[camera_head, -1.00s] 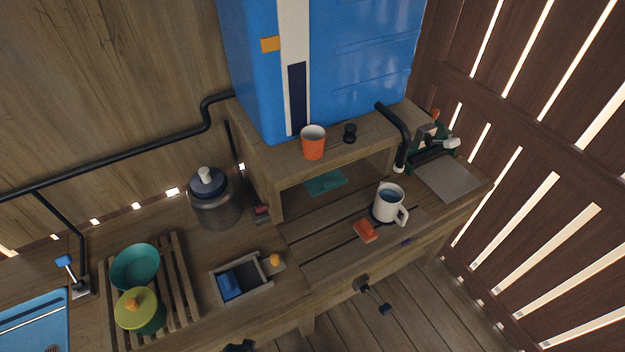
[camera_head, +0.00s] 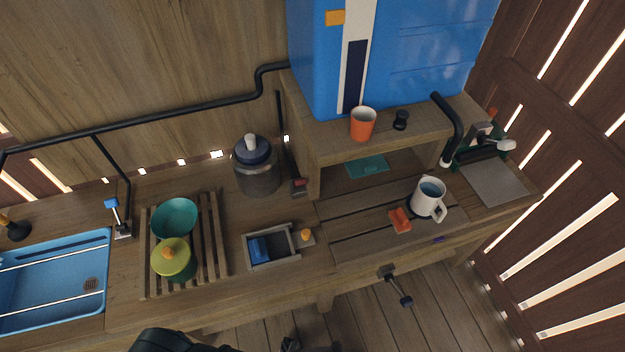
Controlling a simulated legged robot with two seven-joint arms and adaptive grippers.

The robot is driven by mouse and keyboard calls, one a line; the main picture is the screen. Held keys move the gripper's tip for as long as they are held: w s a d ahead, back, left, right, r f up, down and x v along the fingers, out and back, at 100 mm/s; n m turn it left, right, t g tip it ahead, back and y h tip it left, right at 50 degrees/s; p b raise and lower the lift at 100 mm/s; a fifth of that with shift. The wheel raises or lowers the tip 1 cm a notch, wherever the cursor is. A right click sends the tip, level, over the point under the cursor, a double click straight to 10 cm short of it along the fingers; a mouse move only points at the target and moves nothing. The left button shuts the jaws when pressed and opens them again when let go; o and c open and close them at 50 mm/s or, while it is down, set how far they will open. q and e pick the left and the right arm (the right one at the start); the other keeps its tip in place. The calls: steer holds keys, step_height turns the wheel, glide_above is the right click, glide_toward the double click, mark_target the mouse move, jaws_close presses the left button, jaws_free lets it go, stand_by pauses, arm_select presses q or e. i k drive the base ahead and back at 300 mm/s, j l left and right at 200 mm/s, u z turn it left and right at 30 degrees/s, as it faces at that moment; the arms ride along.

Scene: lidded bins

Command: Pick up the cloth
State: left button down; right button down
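No thing is plainly a cloth. A flat teal piece (camera_head: 367,167) lies under the raised shelf and may be the cloth; its material is too small to tell. A small orange-red piece (camera_head: 400,220) lies on the slatted counter left of the white mug; I cannot tell whether it is fabric. Dark parts of my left arm show at the bottom edge, with what looks like my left gripper (camera_head: 291,344) at their right end, below the counter's front edge and away from both pieces. Its fingers are cut off by the frame. My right gripper is not in view.
A white mug (camera_head: 428,199) stands on the counter, and an orange cup (camera_head: 362,124) on the shelf (camera_head: 327,138). A jar (camera_head: 256,167), a small tray (camera_head: 258,266) and a rack (camera_head: 212,250) with teal and green pots stand left. A blue sink (camera_head: 60,285) is far left.

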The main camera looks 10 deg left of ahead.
mark_target(259, 252)
steer(key=j+u, duration=0.15)
steer(key=u, duration=2.9)
steer(key=j+z, duration=0.1)
steer(key=z, duration=1.9)
steer(key=l+u, duration=0.2)
steer(key=l, duration=0.45)
steer(key=k+l+u, duration=0.2)
steer(key=l, duration=0.45)
steer(key=i, duration=0.05)
